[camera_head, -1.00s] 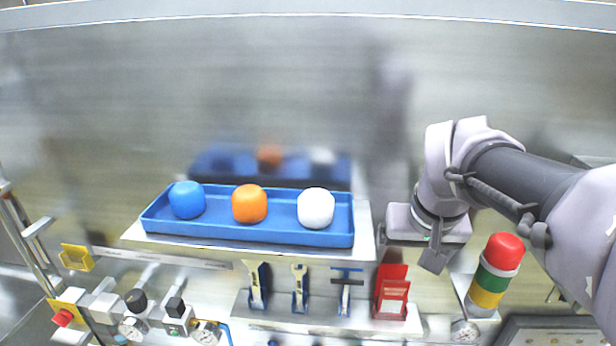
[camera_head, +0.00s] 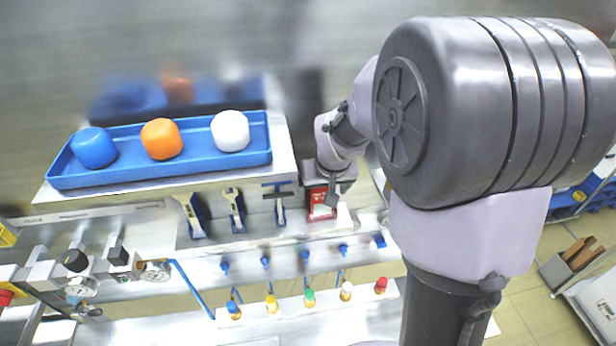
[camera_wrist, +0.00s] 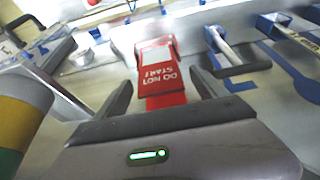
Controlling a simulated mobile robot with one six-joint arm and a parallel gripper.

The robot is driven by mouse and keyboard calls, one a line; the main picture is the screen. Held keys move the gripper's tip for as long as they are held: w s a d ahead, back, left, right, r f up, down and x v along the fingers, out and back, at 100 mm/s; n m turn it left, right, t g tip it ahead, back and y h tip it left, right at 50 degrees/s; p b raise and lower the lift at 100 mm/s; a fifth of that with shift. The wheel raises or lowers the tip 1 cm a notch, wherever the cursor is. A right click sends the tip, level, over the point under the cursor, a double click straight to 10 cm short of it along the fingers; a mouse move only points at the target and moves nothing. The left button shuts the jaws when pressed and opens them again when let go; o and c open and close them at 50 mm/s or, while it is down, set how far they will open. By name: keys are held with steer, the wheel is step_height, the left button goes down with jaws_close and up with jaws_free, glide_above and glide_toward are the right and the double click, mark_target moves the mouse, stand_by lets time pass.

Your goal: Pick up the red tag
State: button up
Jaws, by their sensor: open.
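A blue tray (camera_head: 190,165) with a blue, an orange and a white block stands on a shelf to the left. Hand tools (camera_head: 235,210) hang beside the tag. A row of coloured knobs (camera_head: 308,298) lies below. A yellow-green striped light (camera_wrist: 22,115) is close on the left in the wrist view.

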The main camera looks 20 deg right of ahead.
steer(key=shift+w+f, duration=0.1)
steer(key=shift+s, duration=0.25)
steer(key=c, duration=1.4)
